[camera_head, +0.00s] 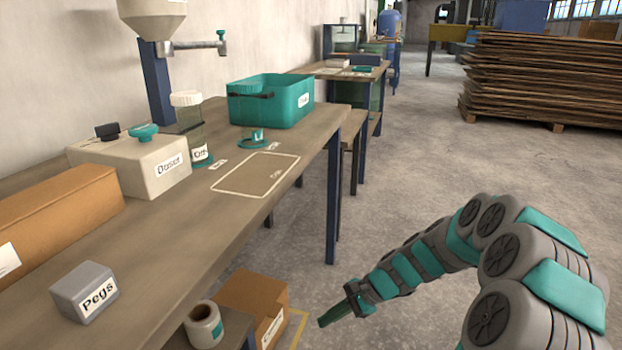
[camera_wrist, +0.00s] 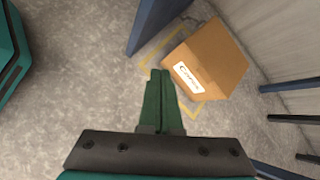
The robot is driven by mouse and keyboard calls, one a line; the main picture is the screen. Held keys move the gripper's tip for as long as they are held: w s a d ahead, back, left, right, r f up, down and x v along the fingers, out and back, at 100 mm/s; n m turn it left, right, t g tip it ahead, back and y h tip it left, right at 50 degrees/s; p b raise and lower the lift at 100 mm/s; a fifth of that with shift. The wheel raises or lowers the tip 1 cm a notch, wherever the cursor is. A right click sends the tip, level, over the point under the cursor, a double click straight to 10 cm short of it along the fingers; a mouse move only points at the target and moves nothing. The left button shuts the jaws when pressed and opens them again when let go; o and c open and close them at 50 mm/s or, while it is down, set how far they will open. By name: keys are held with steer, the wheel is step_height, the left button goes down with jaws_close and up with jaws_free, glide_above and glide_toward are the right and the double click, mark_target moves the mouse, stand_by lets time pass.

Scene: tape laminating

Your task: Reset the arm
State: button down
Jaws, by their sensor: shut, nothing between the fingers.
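My gripper (camera_head: 336,315) is at the end of my arm, off the right side of the workbench (camera_head: 215,240), over the floor. Its green fingers are together and empty. In the wrist view my gripper (camera_wrist: 166,75) points down toward the floor, with its fingertips to the left of a cardboard box (camera_wrist: 212,55) and apart from it as far as I can tell. The same cardboard box (camera_head: 250,295) stands on the floor beside the bench in the head view, partly hidden by the bench.
On the bench are a Pegs block (camera_head: 85,290), a brown carton (camera_head: 60,215), a cream box (camera_head: 130,165), a lidded jar (camera_head: 190,120) and a teal bin (camera_head: 270,100). A tape roll (camera_head: 203,325) sits on a low stand. Stacked boards (camera_head: 545,80) stand far right. Open floor lies between.

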steer(key=s+r+n+g+h+p, duration=0.25)
steer(key=s+r+n, duration=0.45)
steer(key=s+r, duration=0.7)
steer(key=s+d+r+n+h+p, duration=0.2)
steer(key=s+d, duration=0.3)
steer(key=s, duration=0.5)
steer(key=s+d+r+n+h+p, duration=0.2)
steer(key=s+d+r+n+h, duration=0.1)
steer(key=s, duration=0.7)
step_height(320, 180, up, 2)
steer(key=d+h, duration=0.1)
steer(key=d, duration=0.2)
steer(key=shift+s+n+t, duration=0.25)
steer(key=shift+n+t, duration=0.1)
steer(key=shift+n, duration=0.05)
steer(key=shift+h, duration=0.25)
